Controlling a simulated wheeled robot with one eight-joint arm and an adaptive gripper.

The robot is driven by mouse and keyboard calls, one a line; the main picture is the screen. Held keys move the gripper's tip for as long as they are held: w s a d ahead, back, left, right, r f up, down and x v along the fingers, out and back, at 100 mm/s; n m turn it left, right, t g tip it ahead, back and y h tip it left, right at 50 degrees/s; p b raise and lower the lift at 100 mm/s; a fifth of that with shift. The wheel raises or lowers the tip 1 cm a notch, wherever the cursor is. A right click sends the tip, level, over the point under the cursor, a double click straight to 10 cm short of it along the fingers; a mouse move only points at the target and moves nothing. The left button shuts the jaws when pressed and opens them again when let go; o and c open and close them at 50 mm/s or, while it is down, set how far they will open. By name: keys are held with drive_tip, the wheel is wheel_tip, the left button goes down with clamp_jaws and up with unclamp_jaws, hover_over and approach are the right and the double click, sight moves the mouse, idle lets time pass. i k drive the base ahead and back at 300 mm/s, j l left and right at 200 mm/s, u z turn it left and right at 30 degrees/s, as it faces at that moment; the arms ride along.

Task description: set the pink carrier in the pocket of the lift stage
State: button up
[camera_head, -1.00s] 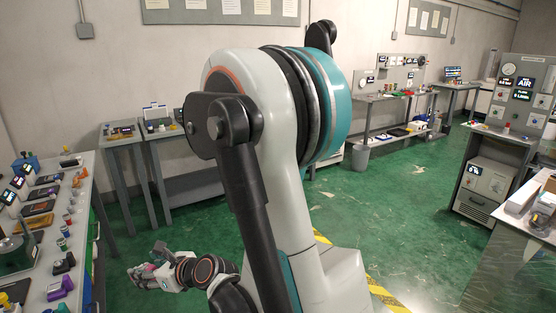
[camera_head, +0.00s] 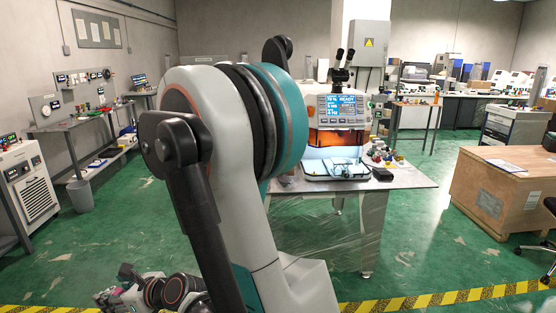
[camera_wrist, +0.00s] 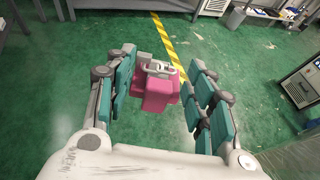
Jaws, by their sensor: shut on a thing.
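The pink carrier (camera_wrist: 156,94) shows in the wrist view, with a pale metal clasp-like part on its far end. My gripper (camera_wrist: 160,75) is shut on it, with teal-padded fingers on both sides, and holds it above the green floor. In the head view my gripper (camera_head: 125,292) is low at the left, and I cannot make out the carrier there. A white machine (camera_head: 318,115) with a lit screen and an orange window stands on a bench. A lit pale tray-like base (camera_head: 335,170) lies under the window. I cannot tell whether this is the lift stage, and no pocket can be made out.
The machine's bench (camera_head: 408,180) has small coloured parts and a dark block (camera_head: 382,174) at its right. A wooden crate (camera_head: 515,190) stands at the right. A yellow-black floor stripe (camera_head: 440,299) crosses the front. Green floor is open between the left benches and the machine.

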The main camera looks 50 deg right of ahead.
sight(342, 161)
drive_tip(key=l+z, duration=0.1)
drive_tip(key=z, duration=0.3)
drive_tip(key=i+z, duration=0.1)
drive_tip(key=z, duration=0.3)
drive_tip(key=i+l+z, duration=0.1)
drive_tip(key=z, duration=0.3)
drive_tip(key=i+z, duration=0.1)
drive_tip(key=z, duration=0.7)
drive_tip(key=i+j+z, duration=0.1)
drive_tip(key=i+z, duration=0.2)
drive_tip(key=z, duration=0.15)
drive_tip(key=i+j+z, duration=0.2)
drive_tip(key=z, duration=0.25)
drive_tip(key=i+j+z, duration=0.25)
drive_tip(key=z, duration=0.2)
drive_tip(key=i+j+z, duration=0.15)
drive_tip(key=j+z, duration=0.3)
drive_tip(key=i+j, duration=0.1)
drive_tip(key=j, duration=0.3)
drive_tip(key=i+j+z, duration=0.1)
drive_tip(key=j, duration=0.35)
drive_tip(key=i+j, duration=0.15)
drive_tip(key=j, duration=0.25)
drive_tip(key=i+j, duration=0.1)
drive_tip(key=j, duration=0.35)
drive_tip(key=z, duration=0.05)
